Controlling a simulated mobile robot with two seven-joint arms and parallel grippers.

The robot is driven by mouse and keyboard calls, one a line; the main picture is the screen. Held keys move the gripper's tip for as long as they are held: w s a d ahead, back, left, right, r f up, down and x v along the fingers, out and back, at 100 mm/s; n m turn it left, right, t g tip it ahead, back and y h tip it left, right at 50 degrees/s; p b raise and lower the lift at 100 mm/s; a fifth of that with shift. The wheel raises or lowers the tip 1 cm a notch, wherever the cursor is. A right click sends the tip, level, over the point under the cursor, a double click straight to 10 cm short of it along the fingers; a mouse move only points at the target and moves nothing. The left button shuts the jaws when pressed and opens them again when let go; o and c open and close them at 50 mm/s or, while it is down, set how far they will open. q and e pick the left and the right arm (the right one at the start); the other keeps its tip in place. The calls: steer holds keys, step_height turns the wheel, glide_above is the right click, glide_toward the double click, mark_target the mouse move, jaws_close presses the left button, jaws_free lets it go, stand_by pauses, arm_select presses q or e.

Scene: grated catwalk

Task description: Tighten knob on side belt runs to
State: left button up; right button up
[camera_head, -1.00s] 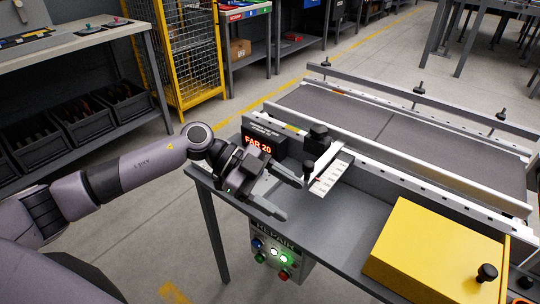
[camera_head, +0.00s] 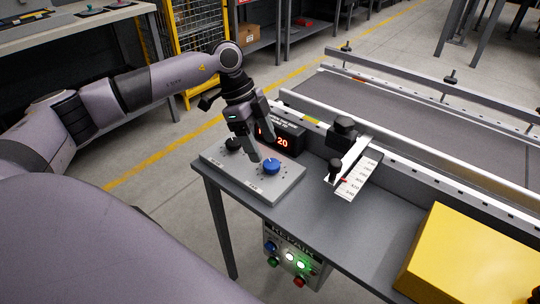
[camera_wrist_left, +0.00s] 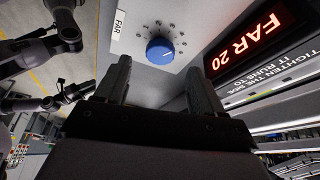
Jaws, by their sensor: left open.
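A grey control box (camera_head: 285,188) on the table corner carries a blue knob (camera_head: 271,166) and a black knob (camera_head: 233,144), partly hidden by my gripper. A black display (camera_head: 292,133) behind it reads "FAR 20" in red in the left wrist view (camera_wrist_left: 248,42). My left gripper (camera_head: 264,146) is open, pointing down just above the box by the blue knob. In the left wrist view the blue knob (camera_wrist_left: 160,50) shows just beyond the gap between the fingertips (camera_wrist_left: 161,68), apart from them. A "FAR" label (camera_wrist_left: 118,25) lies beside it. Dark arm parts at left there may be my right arm.
A belt conveyor (camera_head: 390,115) with side rails runs behind the table. A black clamp (camera_head: 344,128) and white scale (camera_head: 356,178) stand right of the display. A yellow box (camera_head: 470,255) fills the right front. A lit button panel (camera_head: 290,258) hangs below the table edge.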

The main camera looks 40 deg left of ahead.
mark_target(271, 163)
arm_select(q)
steer(key=shift+x, duration=2.3)
steer(key=c, duration=1.1)
steer(key=shift+o, duration=0.2)
steer(key=shift+r, duration=0.1)
